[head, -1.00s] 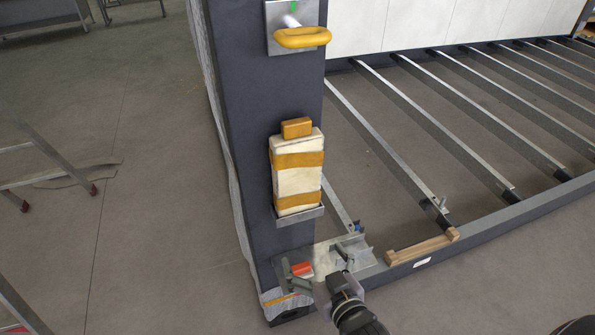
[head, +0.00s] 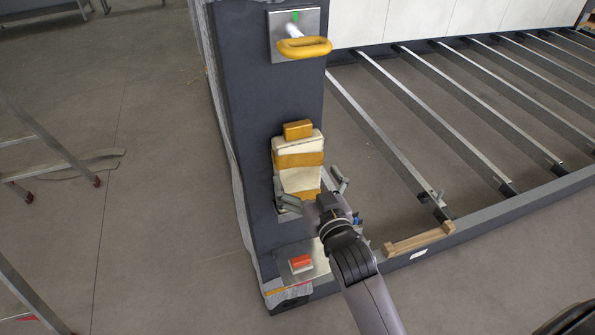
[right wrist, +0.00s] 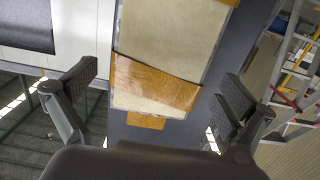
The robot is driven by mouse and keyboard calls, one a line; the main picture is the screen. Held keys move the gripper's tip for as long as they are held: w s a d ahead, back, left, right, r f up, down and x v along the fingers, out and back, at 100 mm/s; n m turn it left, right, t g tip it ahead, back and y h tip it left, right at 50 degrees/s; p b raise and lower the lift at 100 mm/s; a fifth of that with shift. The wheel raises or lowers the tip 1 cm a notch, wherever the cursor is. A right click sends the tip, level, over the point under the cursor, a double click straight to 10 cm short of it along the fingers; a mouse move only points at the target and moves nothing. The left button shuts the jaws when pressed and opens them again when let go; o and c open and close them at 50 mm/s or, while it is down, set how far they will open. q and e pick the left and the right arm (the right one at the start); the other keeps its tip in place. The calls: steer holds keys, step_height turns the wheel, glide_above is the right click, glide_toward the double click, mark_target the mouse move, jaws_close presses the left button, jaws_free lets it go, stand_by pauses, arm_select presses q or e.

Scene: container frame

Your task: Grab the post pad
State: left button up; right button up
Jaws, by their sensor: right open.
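The post pad (head: 299,179) is a cream block with orange-brown bands, upright against the dark post (head: 245,100). A small orange-brown block (head: 298,130) sits at its top. My right gripper (head: 314,193) is open at the pad's lower part, one finger towards each side, and hides its bottom end and the ledge there. In the right wrist view the pad (right wrist: 172,35) lies between the two spread fingers (right wrist: 155,92), with a gap on both sides. I see no grip on it. My left gripper is not in view.
A yellow handle (head: 304,48) on a metal plate is above the pad. A red block (head: 301,264) sits on the post's base plate. A wooden piece (head: 420,239) lies on the frame's edge beam, right of my arm. Metal bars cross the frame. A ladder (head: 40,145) stands left.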

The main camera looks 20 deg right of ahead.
mark_target(300, 168)
steer(key=w+p, duration=0.1)
steer(key=w, duration=0.3)
steer(key=shift+w+a+f+p, duration=0.15)
steer(key=shift+w+p, duration=0.2)
steer(key=shift+p, duration=0.05)
steer(key=shift+w+f, duration=0.15)
steer(key=shift+w, duration=0.3)
steer(key=shift+s, duration=0.1)
steer(key=shift+c, duration=0.6)
steer(key=c, duration=0.8)
